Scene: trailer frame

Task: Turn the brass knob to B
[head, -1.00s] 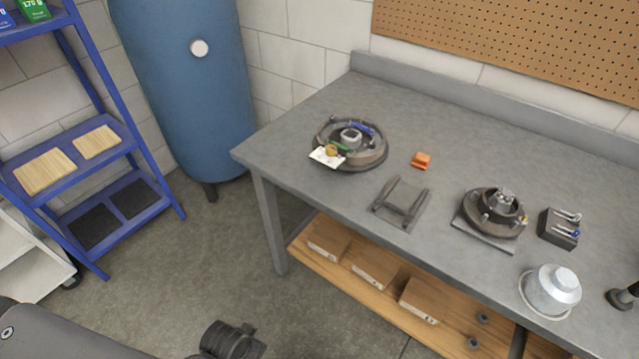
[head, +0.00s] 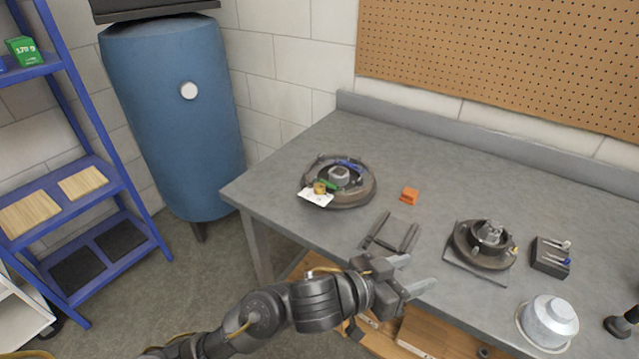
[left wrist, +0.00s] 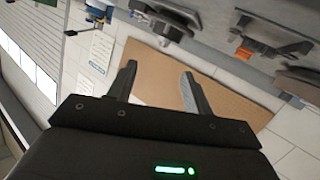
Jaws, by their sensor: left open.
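A small brass knob (head: 320,187) sits at the front edge of the round drum assembly (head: 352,199) on the left part of the bench. A white card (head: 315,199) lies just below it; its marks are too small to read, so I cannot tell which letter the knob points to. My left gripper (head: 420,273) is open and empty over the bench's front edge, right of the knob and apart from it. Its two fingers also show in the left wrist view (left wrist: 160,72).
A dark stand (head: 391,236) and an orange block (head: 410,196) lie on the bench (head: 300,160). A second hub assembly (head: 483,246), a tool holder (head: 550,258) and a metal cap (head: 549,322) stand to the right. A blue tank (head: 175,130) stands beyond the left end.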

